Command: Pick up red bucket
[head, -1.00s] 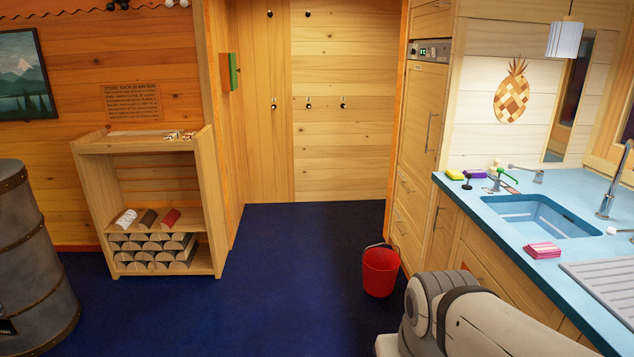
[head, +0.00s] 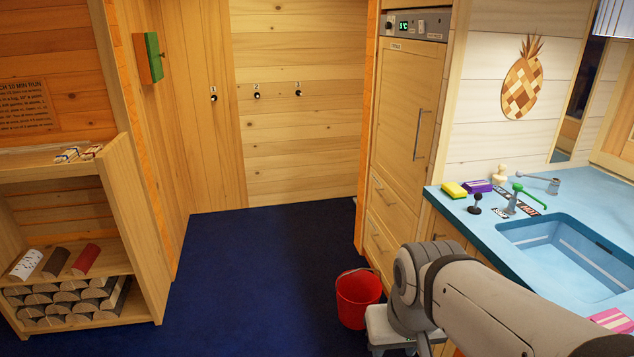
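A red bucket (head: 357,300) stands upright on the dark blue floor, close to the front of the wooden cabinets. Its thin handle shows at the rim. My arm reaches in from the lower right, and its grey-white links are just right of the bucket in the picture. My gripper's fingers do not show, so I see neither their opening nor anything in them.
A wooden shelf (head: 148,240) with split logs stands at the left. Wooden cabinets (head: 383,208) and a blue counter (head: 465,205) with a sink (head: 575,250) are at the right. The blue floor (head: 260,270) between shelf and cabinets is clear.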

